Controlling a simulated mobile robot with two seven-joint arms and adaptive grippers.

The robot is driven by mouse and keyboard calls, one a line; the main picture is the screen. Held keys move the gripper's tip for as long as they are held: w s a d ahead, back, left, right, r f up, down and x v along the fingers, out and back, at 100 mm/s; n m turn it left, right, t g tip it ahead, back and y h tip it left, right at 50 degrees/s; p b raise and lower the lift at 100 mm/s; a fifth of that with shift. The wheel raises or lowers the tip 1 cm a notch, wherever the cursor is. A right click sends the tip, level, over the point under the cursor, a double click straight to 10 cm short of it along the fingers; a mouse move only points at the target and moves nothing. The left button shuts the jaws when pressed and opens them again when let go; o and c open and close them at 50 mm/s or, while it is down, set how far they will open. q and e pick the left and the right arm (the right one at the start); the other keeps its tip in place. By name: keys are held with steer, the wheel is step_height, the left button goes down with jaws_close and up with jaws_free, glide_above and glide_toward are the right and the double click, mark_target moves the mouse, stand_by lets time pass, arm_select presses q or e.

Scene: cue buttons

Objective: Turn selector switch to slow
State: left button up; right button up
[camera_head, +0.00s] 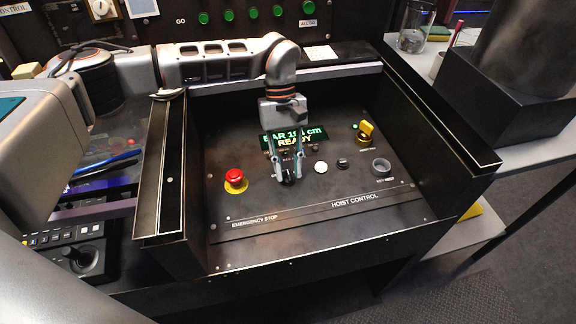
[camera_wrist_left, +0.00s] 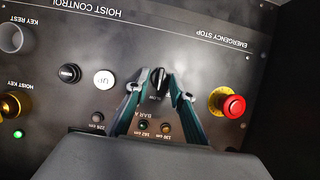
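The selector switch is a small black knob (camera_wrist_left: 160,82) on the dark hoist control panel (camera_head: 330,210). In the left wrist view a small, blurred white label sits beside it. My left gripper (camera_head: 287,172) reaches down over the panel. Its two fingers stand apart, one on each side of the knob, with the fingertips close to it. I cannot tell whether they touch it. In the head view the fingers partly hide the knob, and which way it points is unclear. My right gripper is in neither view.
A red emergency stop (camera_head: 235,177) stands left of the knob. To the right are a white button (camera_head: 320,167), a black button (camera_head: 342,163), a yellow key (camera_head: 366,131) and a round key rest (camera_head: 380,168). Behind is a lit green display (camera_head: 310,134). Raised walls flank the panel.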

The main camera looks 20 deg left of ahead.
arm_select(q)
steer(key=shift+r, duration=0.15)
steer(key=v, duration=1.1)
steer(key=shift+w+a+r, duration=0.15)
steer(key=shift+a+r, duration=0.05)
steer(key=shift+r, duration=0.1)
